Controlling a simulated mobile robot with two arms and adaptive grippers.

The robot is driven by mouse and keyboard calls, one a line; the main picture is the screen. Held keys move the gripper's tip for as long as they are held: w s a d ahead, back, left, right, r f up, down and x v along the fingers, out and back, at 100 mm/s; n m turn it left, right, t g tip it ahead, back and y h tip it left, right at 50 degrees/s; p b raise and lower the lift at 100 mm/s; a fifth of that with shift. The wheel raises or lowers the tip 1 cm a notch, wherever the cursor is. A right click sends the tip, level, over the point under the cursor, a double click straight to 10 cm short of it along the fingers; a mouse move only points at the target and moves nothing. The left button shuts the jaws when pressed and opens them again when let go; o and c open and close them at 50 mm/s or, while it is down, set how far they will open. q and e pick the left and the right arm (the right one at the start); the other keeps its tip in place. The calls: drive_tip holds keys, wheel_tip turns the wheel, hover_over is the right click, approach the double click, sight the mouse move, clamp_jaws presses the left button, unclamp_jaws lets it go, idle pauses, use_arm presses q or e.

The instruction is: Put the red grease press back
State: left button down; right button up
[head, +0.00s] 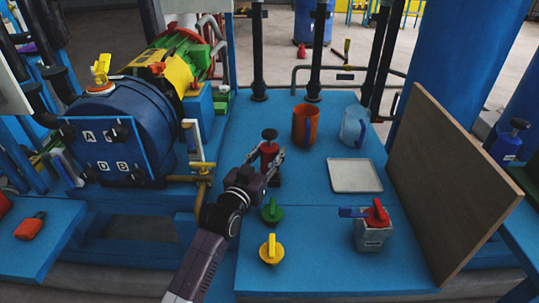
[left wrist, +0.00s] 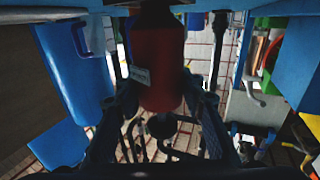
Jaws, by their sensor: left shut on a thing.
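The red grease press (head: 269,151), a red cylinder with a black knob on top, is upright over the blue worktop (head: 310,210). My left gripper (head: 266,160) is shut on its body. In the left wrist view the red grease press (left wrist: 157,60), with a white label, sits between the two dark fingers of my left gripper (left wrist: 165,100). A dark patch shows just under the press; I cannot tell whether it touches the worktop. My right gripper is not in view.
Behind stand an orange cup (head: 305,125) and a clear jug (head: 353,128). A white tray (head: 354,176), a grey box with a red handle (head: 373,232) and a brown board (head: 445,185) are right. Green (head: 271,211) and yellow (head: 271,251) knobs stand in front. The blue autoclave (head: 115,135) is left.

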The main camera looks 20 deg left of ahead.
use_arm(q)
drive_tip(key=c, duration=1.3)
unclamp_jaws()
drive_tip(key=shift+o, duration=0.2)
drive_tip(key=shift+r, duration=0.15)
drive_tip(key=s+a+p, duration=0.1)
drive_tip(key=s+p, duration=0.1)
drive_tip(key=s, duration=1)
drive_tip(key=shift+a, duration=0.2)
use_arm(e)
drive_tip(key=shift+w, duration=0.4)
